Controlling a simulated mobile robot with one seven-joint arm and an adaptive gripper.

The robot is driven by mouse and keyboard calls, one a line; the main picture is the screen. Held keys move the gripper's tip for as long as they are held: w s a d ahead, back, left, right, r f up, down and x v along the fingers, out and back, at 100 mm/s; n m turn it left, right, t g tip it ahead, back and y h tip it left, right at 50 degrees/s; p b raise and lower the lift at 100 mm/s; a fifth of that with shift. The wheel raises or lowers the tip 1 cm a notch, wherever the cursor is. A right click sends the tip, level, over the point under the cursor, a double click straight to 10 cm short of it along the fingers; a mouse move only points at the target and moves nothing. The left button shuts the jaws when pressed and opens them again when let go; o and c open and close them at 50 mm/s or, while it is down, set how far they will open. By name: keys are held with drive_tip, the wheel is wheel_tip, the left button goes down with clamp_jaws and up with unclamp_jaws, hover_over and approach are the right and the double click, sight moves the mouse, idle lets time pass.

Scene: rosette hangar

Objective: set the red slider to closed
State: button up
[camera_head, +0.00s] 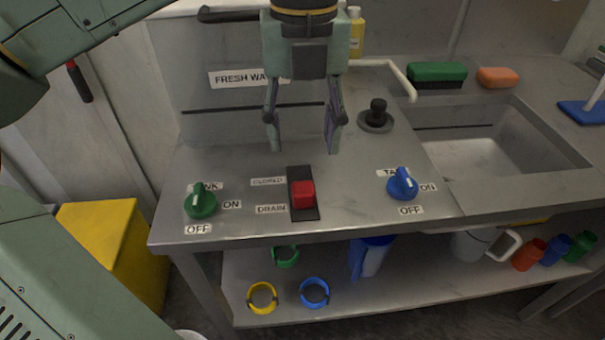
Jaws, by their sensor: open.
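The red slider (303,193) is a small red block on a black track (299,175) in the steel counter. It sits toward the near part of the track, closer to the DRAIN label (271,209) than to the CLOSED label (268,181). The CLOSED label is beside the track's far part. My gripper (303,148) is open and empty, pointing down, beyond the slider in the picture. Its fingers are apart, and nothing is between them. I cannot tell its exact height above the counter.
A green knob (201,203) stands left and a blue knob (402,185) right of the slider. A black knob (377,113) and white faucet (400,76) are behind right, near the sink (470,150). A FRESH WATER sign (232,78) is on the back panel.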

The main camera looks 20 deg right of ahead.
sight(303, 187)
wheel_tip(303, 187, down, 11)
drive_tip(key=shift+r+p, duration=0.15)
drive_tip(key=shift+p, duration=0.3)
drive_tip(key=shift+c, duration=0.3)
clamp_jaws()
idle(0.5)
